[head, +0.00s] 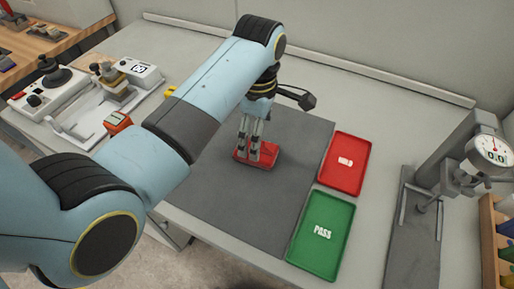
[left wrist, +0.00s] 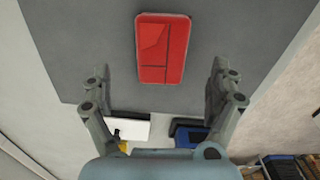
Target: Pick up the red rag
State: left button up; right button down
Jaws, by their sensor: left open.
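The red rag (head: 269,153) lies flat on the dark grey mat (head: 215,195), left of the two trays. In the left wrist view the rag (left wrist: 163,48) is a folded red rectangle with crease lines, fully visible near the top middle. My left gripper (head: 250,152) points down over the rag and hides part of it in the head view. In the left wrist view its fingers (left wrist: 160,78) are spread wide with nothing between them. The rag shows beyond the fingertips, and I cannot tell the exact height gap. My right gripper is not in view.
A red HOLD tray (head: 345,178) and a green PASS tray (head: 318,250) lie right of the mat. A dial gauge stand (head: 460,165) stands far right. A white device (head: 50,85) and small tools sit at the left. The mat's front part is clear.

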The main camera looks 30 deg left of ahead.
pick_arm(q)
jog(key=shift+w+f, duration=0.1)
jog(key=shift+f, duration=0.65)
jog(key=f, duration=0.2)
jog(key=f+p, duration=0.1)
jog(key=shift+s+a+f, duration=0.2)
jog(key=shift+s+f, duration=0.05)
jog(key=shift+f, duration=0.6)
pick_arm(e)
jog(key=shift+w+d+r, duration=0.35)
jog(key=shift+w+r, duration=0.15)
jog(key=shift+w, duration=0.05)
pick_arm(q)
jog(key=c, duration=1.3)
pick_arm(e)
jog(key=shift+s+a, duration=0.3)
